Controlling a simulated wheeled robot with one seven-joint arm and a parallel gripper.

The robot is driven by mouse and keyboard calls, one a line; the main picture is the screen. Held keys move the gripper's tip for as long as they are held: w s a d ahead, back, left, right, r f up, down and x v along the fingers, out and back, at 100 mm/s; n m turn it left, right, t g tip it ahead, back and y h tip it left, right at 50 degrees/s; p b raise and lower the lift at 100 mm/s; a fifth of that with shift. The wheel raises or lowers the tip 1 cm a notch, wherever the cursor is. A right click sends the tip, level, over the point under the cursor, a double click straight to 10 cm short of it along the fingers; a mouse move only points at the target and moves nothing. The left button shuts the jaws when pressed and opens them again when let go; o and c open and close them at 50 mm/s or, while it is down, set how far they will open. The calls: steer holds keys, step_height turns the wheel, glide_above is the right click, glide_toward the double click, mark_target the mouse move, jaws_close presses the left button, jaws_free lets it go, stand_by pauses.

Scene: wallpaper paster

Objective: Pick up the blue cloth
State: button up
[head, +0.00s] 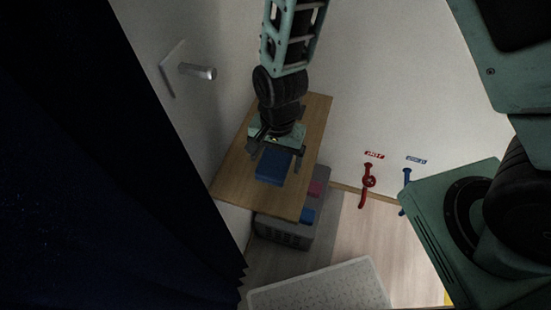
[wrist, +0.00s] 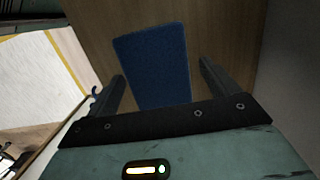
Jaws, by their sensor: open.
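The blue cloth (head: 273,166) lies on the wooden table (head: 240,170) in the head view, a flat rectangular block of dark blue. In the wrist view the cloth (wrist: 153,66) shows between my fingers, its near end hidden behind the gripper's edge. My gripper (head: 276,157) is open above the cloth, with a finger on either side of it. In the wrist view the fingers of my gripper (wrist: 165,82) stand apart, with clear gaps to the cloth's sides. I cannot tell how far above the cloth the fingertips are.
A grey crate (head: 284,232) with blue and pink items stands under the table. A red tool (head: 367,186) and a blue tool (head: 406,190) are at the wall. A door handle (head: 197,71) juts out at left. A pale perforated mat (head: 320,287) lies in front.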

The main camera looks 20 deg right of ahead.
mark_target(276, 157)
steer(key=c, duration=1.1)
steer(key=shift+o, duration=0.2)
step_height(276, 157, up, 10)
steer(key=shift+r, duration=0.1)
steer(key=shift+o, duration=0.4)
